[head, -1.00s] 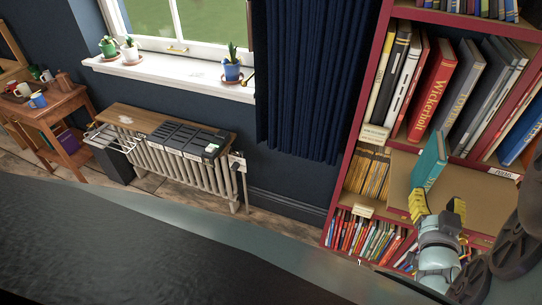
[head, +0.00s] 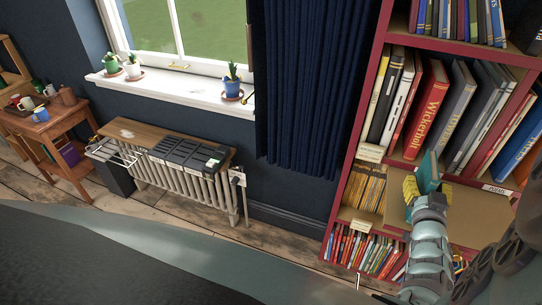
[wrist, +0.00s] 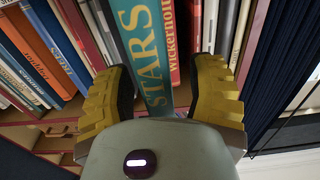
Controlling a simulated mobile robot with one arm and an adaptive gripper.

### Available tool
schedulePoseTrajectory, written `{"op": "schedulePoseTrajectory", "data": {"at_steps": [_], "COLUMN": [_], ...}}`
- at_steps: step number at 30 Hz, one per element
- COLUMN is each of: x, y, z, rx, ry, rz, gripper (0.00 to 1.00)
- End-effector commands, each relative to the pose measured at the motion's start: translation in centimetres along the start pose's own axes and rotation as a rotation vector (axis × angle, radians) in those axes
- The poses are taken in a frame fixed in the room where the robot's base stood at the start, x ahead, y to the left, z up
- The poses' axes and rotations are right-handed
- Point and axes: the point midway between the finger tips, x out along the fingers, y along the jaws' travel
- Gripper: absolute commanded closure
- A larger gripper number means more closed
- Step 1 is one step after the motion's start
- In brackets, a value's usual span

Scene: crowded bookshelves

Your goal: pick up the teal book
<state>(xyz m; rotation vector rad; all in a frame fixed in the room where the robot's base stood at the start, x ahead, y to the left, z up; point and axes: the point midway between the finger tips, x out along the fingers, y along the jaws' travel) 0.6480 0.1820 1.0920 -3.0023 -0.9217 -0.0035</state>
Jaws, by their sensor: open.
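My gripper (head: 428,190) is open around the lower part of the book. In the wrist view my gripper (wrist: 160,80) shows a gap beside the spine on each side. The book's lower end is hidden behind the gripper body.
Behind the teal book is a tight row of books, among them a red "Wickerholt" book (head: 426,108). The red bookcase side (head: 352,165) stands to the left, beside a dark blue curtain (head: 305,80). Bare shelf board (head: 470,215) shows right of the gripper.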

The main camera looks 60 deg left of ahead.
Motion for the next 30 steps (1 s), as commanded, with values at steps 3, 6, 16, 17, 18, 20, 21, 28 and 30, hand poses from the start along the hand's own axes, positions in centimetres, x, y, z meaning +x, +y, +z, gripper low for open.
{"op": "schedulePoseTrajectory", "data": {"at_steps": [3, 6, 16, 17, 18, 20, 21, 28, 30], "x": [1.1, 1.5, 1.7, 1.7, 1.7, 1.7, 1.7, 1.7, 1.7], "y": [0.2, 0.2, 0.1, 0.1, 0.1, 0.1, 0.1, 0.1, 0.1], "z": [0.0, 0.1, 0.1, 0.1, 0.1, 0.1, 0.1, 0.1, 0.1], "rx": [0.0, 0.001, 0.0, 0.0, 0.0, 0.0, 0.0, 0.0, 0.0], "ry": [0.0, -0.001, -0.002, -0.002, -0.002, -0.002, -0.002, -0.002, -0.002], "rz": [0.005, 0.004, 0.003, 0.003, 0.003, 0.003, 0.003, 0.002, 0.002], "gripper": [0.45, 0.45, 0.42, 0.45, 0.49, 0.55, 0.6, 0.83, 0.91]}}
